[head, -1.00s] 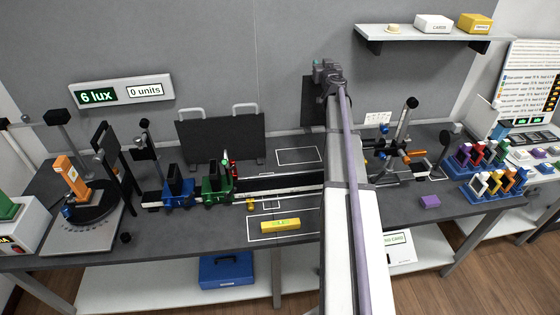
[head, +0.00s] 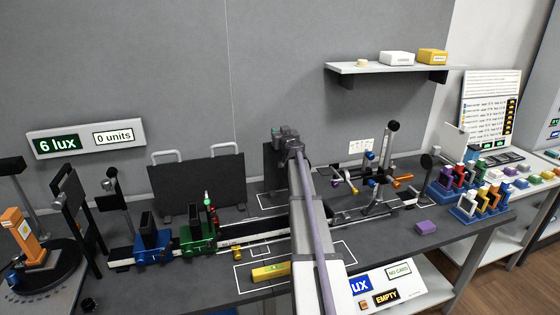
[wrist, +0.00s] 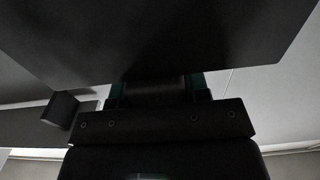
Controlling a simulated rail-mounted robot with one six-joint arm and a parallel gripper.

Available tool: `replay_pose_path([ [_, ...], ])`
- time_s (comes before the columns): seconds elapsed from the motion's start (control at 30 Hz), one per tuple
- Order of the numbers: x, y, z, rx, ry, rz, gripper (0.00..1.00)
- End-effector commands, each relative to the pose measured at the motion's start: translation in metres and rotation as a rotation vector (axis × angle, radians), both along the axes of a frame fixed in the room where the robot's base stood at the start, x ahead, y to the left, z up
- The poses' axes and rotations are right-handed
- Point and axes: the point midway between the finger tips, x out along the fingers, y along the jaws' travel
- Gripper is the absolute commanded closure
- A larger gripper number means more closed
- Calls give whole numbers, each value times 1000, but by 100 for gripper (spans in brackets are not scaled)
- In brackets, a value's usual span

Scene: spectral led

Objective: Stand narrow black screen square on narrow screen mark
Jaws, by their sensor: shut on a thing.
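My gripper (head: 285,142) is shut on the narrow black screen (head: 271,166), a plain dark upright panel near the back wall. In the wrist view the screen (wrist: 165,35) fills the top, close in front of my gripper (wrist: 158,90). The narrow screen mark (head: 266,205) is a white outline on the bench below the screen; my arm hides its right part. The screen's lower edge is close above the mark's back side, but I cannot tell whether it touches the bench.
A wider black screen (head: 197,186) with two handles stands left of the mark. A rail with blue (head: 151,244) and green (head: 197,238) carriages runs in front. A stand with several coloured rods (head: 372,181) is at the right. A wall shelf (head: 390,70) is above right.

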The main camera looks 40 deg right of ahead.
Motion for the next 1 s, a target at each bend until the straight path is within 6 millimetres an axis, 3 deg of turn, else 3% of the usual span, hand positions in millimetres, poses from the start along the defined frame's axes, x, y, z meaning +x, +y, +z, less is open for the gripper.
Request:
replay_pose_path([
  [0.13, 0, 0, -7, 0, 0, 0, 100],
  [0.3, 0, 0, -41, 0, 0, 0, 100],
  [0.67, 0, 0, -41, 0, 0, 0, 100],
  [0.7, 0, 0, -40, 0, 0, 0, 56],
  [0.93, 0, 0, -39, 0, 0, 0, 34],
  [1.0, 0, 0, -39, 0, 0, 0, 32],
])
